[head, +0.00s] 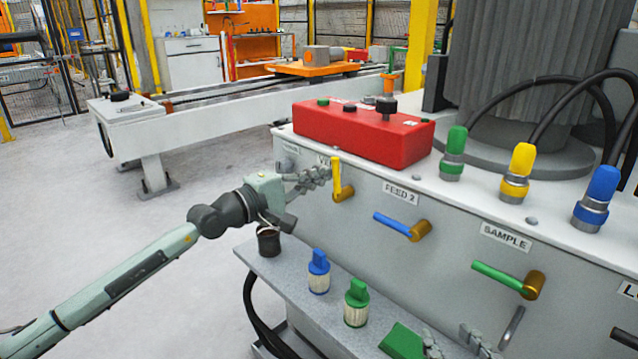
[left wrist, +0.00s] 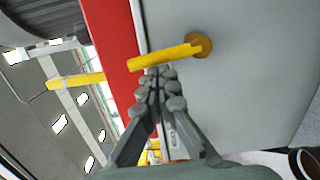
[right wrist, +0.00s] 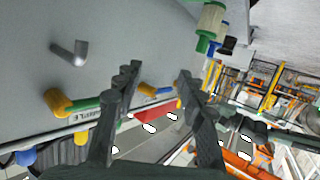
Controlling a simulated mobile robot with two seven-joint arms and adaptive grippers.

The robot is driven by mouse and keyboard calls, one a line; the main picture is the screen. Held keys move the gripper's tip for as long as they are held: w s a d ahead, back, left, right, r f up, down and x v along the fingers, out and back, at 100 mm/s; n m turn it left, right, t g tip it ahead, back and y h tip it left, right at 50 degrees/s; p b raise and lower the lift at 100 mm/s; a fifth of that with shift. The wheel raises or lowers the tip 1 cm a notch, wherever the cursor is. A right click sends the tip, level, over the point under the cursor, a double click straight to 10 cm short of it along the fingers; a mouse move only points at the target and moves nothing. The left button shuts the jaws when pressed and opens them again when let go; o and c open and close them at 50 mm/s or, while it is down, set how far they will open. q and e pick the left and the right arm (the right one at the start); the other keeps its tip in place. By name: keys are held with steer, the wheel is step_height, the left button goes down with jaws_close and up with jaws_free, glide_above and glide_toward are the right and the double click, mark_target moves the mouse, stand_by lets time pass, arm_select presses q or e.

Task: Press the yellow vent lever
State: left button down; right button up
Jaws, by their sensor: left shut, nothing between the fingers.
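The yellow vent lever (head: 337,174) stands upright from its brass pivot on the grey panel front, below the red box. In the left wrist view the lever (left wrist: 165,56) crosses just beyond my fingertips. My left gripper (head: 324,176) is shut and empty, its tips right beside the lever's left side; I cannot tell whether they touch it. The shut fingertips also show in the left wrist view (left wrist: 160,76). The label above the lever is partly hidden. My right gripper (head: 455,344) is open and empty at the bottom of the head view, low before the panel; it shows in the right wrist view (right wrist: 158,75).
A blue lever (head: 395,224) and a green lever (head: 500,275) sit further right on the panel. A grey shelf (head: 275,287) below holds blue-capped (head: 318,272) and green-capped (head: 356,303) parts and a dark cup (head: 268,241). The floor at left is clear.

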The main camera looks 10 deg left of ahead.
arm_select(q)
steer(key=shift+s+d+r+m+b, duration=0.15)
steer(key=shift+s+d+m+b, duration=0.1)
steer(key=shift+m+b, duration=0.4)
arm_select(e)
step_height(320, 180, up, 7)
steer(key=a+t+y, duration=0.2)
steer(key=t, duration=0.1)
steer(key=shift+s+a+r+t, duration=0.2)
steer(key=shift+s+a+t, duration=0.1)
steer(key=shift+a, duration=0.05)
arm_select(q)
steer(key=shift+w, duration=0.1)
